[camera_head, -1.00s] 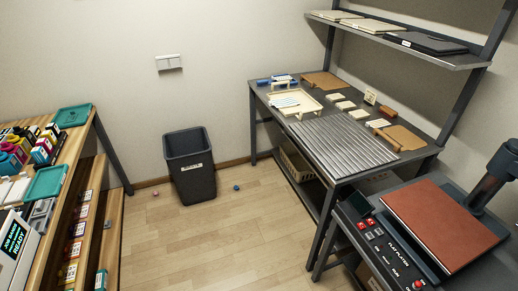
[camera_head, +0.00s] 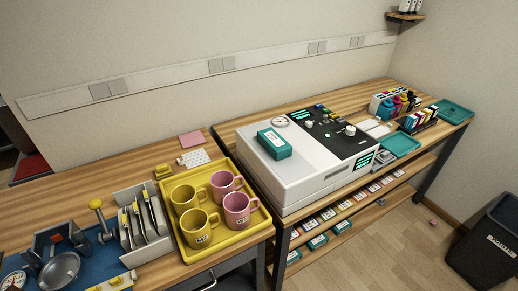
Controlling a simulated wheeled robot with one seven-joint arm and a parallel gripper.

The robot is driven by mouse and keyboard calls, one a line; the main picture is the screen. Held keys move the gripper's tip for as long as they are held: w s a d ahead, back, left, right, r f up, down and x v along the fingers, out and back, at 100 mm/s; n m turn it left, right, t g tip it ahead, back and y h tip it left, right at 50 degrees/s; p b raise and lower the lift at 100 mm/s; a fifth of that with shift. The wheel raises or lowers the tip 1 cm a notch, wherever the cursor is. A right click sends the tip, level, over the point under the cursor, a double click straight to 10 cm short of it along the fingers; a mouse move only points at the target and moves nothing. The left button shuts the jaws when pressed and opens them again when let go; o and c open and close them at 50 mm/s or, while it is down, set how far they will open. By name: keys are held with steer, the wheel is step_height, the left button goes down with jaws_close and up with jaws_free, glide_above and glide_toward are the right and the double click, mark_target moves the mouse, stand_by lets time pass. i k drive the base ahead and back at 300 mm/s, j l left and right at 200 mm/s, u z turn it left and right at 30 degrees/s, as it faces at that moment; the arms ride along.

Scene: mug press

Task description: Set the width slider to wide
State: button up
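The width slider cannot be made out for sure at this size. A white and black machine (camera_head: 285,180) stands on the middle bench. Its black control panel (camera_head: 322,122) carries small knobs, coloured buttons and lit green displays. A dark press-like device (camera_head: 55,240) with grey parts stands on a blue mat at the lower left, partly cut off by the picture edge. A lever with a yellow ball knob (camera_head: 96,204) stands beside it. My gripper is not in view.
A yellow tray (camera_head: 262,218) holds several yellow and pink mugs. A teal box (camera_head: 274,144) lies on the machine. Ink bottles (camera_head: 388,107) and teal trays (camera_head: 402,145) stand to the right.

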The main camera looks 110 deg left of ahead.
mark_target(309, 124)
steer(key=k+l+u, duration=0.1)
steer(key=u, duration=0.35)
steer(key=k+l+u, duration=0.2)
steer(key=u, duration=0.3)
steer(key=k+l+u, duration=0.15)
steer(key=u, duration=0.3)
steer(key=k+u, duration=0.2)
steer(key=u, duration=0.25)
steer(key=k+u, duration=0.2)
steer(key=u, duration=0.3)
steer(key=k+j+u, duration=0.1)
steer(key=u, duration=0.35)
steer(key=i+l, duration=0.95)
steer(key=i+l+u, duration=0.25)
steer(key=u, duration=0.25)
